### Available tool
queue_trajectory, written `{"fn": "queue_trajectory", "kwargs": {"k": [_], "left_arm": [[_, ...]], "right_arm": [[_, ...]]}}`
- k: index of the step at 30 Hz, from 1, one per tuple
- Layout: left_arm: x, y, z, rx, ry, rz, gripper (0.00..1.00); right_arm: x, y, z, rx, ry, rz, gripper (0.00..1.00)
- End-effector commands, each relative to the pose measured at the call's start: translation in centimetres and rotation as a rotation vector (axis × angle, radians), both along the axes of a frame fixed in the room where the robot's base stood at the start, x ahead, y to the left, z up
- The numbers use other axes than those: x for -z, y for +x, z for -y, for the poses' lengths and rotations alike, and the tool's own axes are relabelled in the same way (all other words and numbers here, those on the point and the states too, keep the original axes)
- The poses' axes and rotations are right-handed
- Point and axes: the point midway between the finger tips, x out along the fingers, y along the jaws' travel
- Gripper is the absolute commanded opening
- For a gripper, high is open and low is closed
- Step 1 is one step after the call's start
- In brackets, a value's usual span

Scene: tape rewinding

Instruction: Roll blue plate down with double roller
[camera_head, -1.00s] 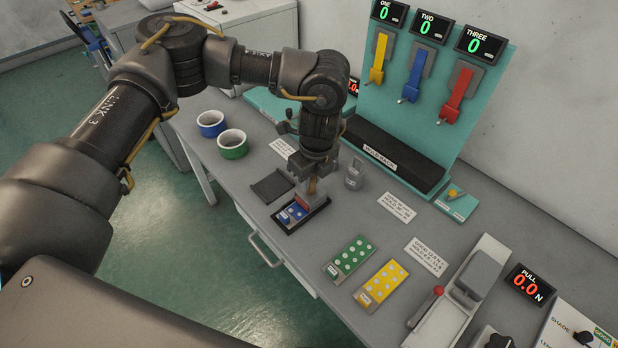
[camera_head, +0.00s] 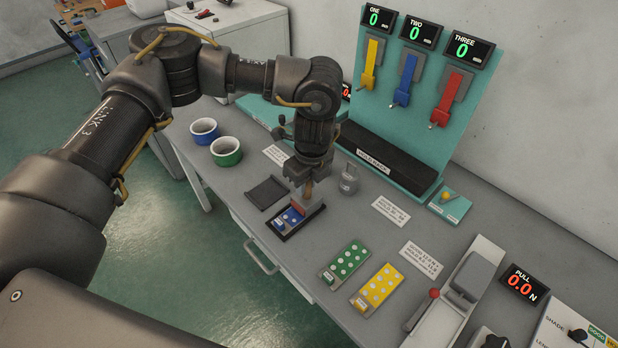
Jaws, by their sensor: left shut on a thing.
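The blue plate (camera_head: 291,217) lies in a dark tray (camera_head: 280,234) near the table's front edge, with pale dots showing on it. My left gripper (camera_head: 303,193) points down over the plate's far end. It is shut on a roller (camera_head: 300,207), which has a brown handle and a reddish lower part. The roller is at or just above the plate; I cannot tell whether it touches. The gripper hides part of the handle. My right gripper is not in view.
Green (camera_head: 345,262) and yellow (camera_head: 379,288) dotted plates lie to the right. A small grey weight (camera_head: 349,180) stands just right of my gripper. An empty dark tray (camera_head: 266,193) lies beside the blue plate.

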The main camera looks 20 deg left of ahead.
Motion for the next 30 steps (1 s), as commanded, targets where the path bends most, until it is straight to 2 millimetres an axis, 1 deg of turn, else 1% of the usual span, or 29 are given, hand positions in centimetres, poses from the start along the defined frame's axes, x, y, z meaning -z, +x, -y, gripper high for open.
{"fn": "queue_trajectory", "kwargs": {"k": [1, 4, 14, 24, 30], "left_arm": [[-0.2, -0.2, -0.1, 0.001, -0.001, -0.001, 0.0], [-0.1, -0.5, -0.3, 0.001, -0.002, -0.001, 0.0], [-0.1, -0.8, -0.5, 0.0, -0.001, 0.0, 0.0], [0.0, -2.1, -1.2, 0.001, -0.002, -0.001, 0.0], [0.2, -2.3, -1.3, -0.001, -0.001, 0.0, 0.0]], "right_arm": [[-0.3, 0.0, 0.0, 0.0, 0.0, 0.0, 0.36], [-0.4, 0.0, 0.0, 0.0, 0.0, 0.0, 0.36], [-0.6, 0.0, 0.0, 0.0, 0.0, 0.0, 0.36], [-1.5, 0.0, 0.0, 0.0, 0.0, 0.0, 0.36], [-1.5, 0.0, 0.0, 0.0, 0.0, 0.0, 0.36]]}}
